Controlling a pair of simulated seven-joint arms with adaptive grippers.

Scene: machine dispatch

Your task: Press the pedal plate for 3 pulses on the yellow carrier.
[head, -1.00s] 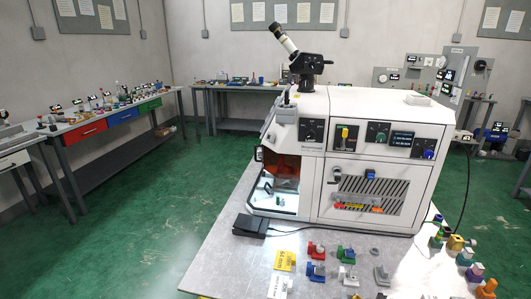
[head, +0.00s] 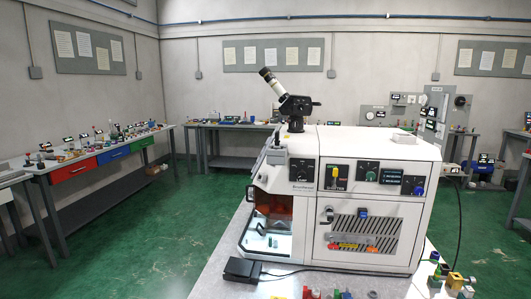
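The black pedal plate (head: 242,270) lies on the grey table at the front left corner of the white machine (head: 370,195). A cable runs from it to the right along the table. A yellow part (head: 455,281) stands among coloured parts at the lower right edge; I cannot tell whether it is the yellow carrier. The machine's left chamber (head: 272,225) is open at the front, lit inside, with an orange shield and a small dark part on its floor. Neither of my grippers shows in the head view.
The grey table (head: 215,270) has bare room left of the pedal. Red and blue parts (head: 312,293) are cut off at the bottom edge. A microscope eyepiece (head: 285,95) tops the machine. Benches with drawers (head: 75,168) stand along the walls, with open green floor between.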

